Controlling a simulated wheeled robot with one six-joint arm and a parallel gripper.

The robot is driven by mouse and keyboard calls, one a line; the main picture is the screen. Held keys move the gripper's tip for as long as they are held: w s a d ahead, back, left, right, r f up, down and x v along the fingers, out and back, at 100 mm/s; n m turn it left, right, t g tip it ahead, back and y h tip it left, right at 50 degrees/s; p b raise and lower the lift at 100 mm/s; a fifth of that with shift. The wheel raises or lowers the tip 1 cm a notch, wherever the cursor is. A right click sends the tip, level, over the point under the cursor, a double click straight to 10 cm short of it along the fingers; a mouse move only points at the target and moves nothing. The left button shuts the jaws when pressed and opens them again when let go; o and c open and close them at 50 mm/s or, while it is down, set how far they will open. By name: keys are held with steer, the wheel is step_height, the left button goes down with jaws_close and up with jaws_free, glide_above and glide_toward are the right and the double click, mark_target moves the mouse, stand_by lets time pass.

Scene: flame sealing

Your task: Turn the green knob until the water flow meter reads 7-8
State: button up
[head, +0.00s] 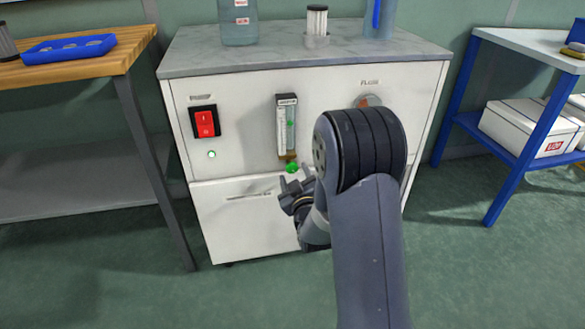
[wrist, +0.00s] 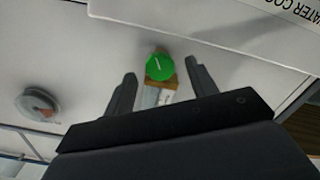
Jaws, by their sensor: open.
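The green knob (head: 292,168) sits at the foot of the water flow meter (head: 286,124) on the front of a white cabinet (head: 240,150). The meter is a clear upright tube with a green mark inside; its reading is too small to tell. In the wrist view the knob (wrist: 160,66) shows a white line and lies ahead, roughly between the fingertips. My gripper (head: 292,186) is open and empty, just below and in front of the knob. Its two fingers show apart in the wrist view (wrist: 162,78), and I see no contact with the knob.
A round dial (head: 369,101) is partly hidden behind my arm. A wooden bench (head: 100,62) stands left and a blue-framed table (head: 530,45) right.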

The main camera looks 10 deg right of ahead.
mark_target(292, 169)
steer(key=s+p, duration=0.1)
steer(key=s, duration=0.6)
steer(key=w+b, duration=0.2)
steer(key=w, duration=0.8)
steer(key=shift+w, duration=0.35)
steer(key=shift+s, duration=0.1)
